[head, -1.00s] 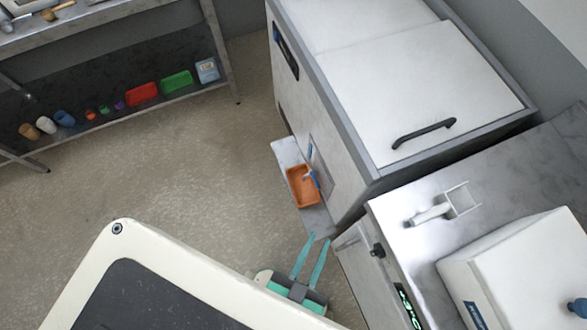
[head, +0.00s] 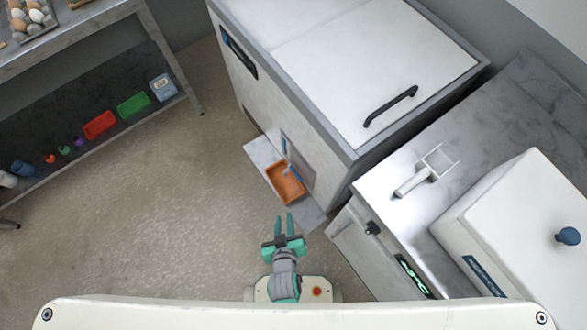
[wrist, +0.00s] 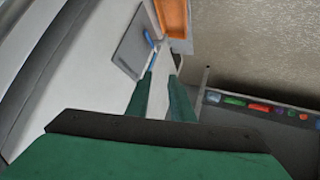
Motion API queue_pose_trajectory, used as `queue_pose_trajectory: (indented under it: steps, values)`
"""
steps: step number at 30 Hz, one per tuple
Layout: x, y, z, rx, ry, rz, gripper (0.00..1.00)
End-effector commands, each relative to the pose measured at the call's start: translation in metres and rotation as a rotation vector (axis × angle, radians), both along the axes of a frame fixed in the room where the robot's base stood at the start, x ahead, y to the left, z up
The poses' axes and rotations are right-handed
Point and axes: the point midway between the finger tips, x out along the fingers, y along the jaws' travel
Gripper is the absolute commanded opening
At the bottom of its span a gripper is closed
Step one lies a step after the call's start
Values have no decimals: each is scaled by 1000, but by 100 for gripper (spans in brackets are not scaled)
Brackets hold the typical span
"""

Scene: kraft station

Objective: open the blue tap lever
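The blue tap lever (head: 289,169) is on a grey panel (head: 298,160) low on the side of a white cabinet, above an orange tray (head: 285,183). In the wrist view the blue lever (wrist: 149,42) shows beyond the fingertips, beside the orange tray (wrist: 174,18). My gripper (head: 284,225) has teal fingers that stand apart with nothing between them. It is in front of the tray and apart from the lever. In the wrist view the gripper (wrist: 160,90) points toward the panel, and its fingers hide part of the cabinet side.
The large white cabinet (head: 340,60) has a black lid handle (head: 391,106). To its right is a metal counter with a white scoop (head: 425,172) and a white box (head: 530,220). A shelf (head: 90,130) with coloured containers stands at left. The floor between is clear.

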Motion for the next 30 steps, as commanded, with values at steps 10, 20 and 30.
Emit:
queue_pose_trajectory:
  steps: [10,20,30]
  values:
    - [81,11,-98,-256,268,73,21]
    - [159,16,-117,-516,482,67,21]
    - [191,17,-105,-641,578,34,21]
